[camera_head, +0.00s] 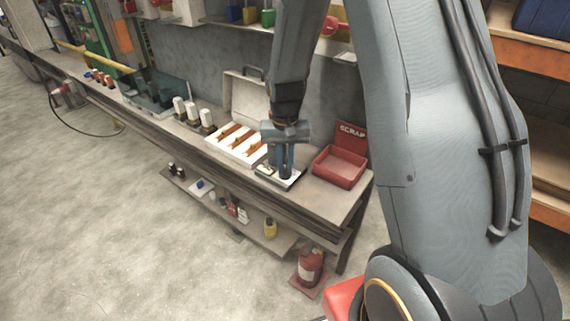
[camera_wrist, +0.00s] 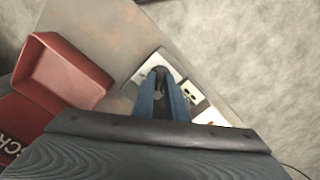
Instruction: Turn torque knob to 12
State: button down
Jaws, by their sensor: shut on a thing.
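My gripper (camera_head: 285,172) points down at a small white-topped device (camera_head: 267,169) on the bench, between the white tray and the red scrap bin. In the wrist view my gripper (camera_wrist: 161,74) has its two blue fingers close together over the pale plate of the device (camera_wrist: 155,61). The fingers are shut on a small dark round knob (camera_wrist: 159,71) on that plate, mostly covered by them. The knob's markings and its setting cannot be read.
The red scrap bin (camera_head: 339,168) stands close to the right of my gripper. A white tray (camera_head: 218,141) with orange-brown pieces lies to the left, before an open case (camera_head: 246,97). Several white cylinders stand further left. The bench's front edge is close.

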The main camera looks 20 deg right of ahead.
aim_at(285, 169)
jog(key=shift+m, duration=1.5)
jog(key=shift+w, duration=0.1)
jog(key=c, duration=1.8)
grip_release()
jog(key=shift+o, duration=0.2)
jog(key=shift+r+b, duration=0.6)
jog(key=shift+r, duration=3.35)
jog(key=s+a+r+n+t, duration=0.1)
jog(key=s+n, duration=0.5)
jog(key=s, duration=1.1)
jog(key=shift+s+r+n, duration=0.3)
jog(key=shift+s+r, duration=0.1)
jog(key=shift+r, duration=0.15)
